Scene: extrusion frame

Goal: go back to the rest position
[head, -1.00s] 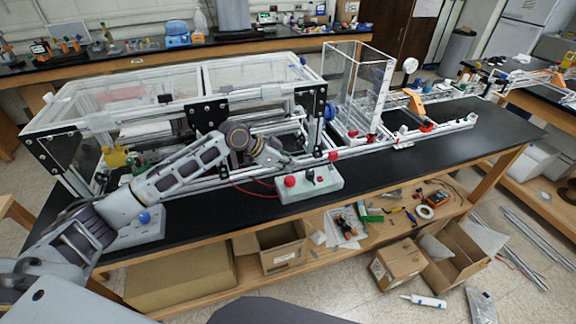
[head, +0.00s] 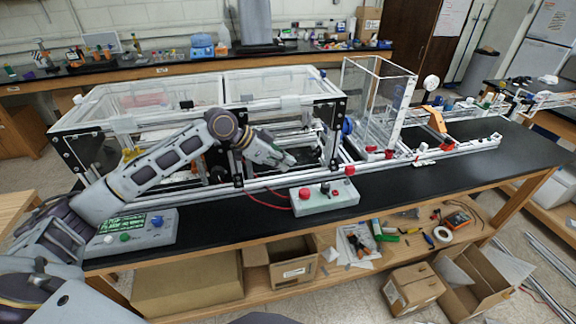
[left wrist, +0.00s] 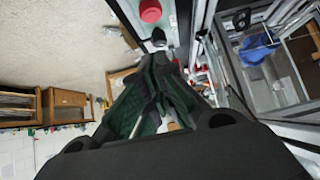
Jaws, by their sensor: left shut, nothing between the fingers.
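My left gripper (head: 285,159) is in front of the aluminium extrusion frame (head: 262,184), near its right front post. It points to the right and down in the head view, above the front rail. Its fingers (left wrist: 155,95) show dark green and grey in the left wrist view, shut with nothing between them. My left arm reaches in from the lower left across the front of the frame. My right gripper is in neither view.
A grey control box (head: 324,197) with a red button stands on the black bench in front of the frame. A second box with a green display (head: 130,229) stands at the left. A clear acrylic box (head: 378,105) stands to the right. The bench's right end (head: 500,160) is clear.

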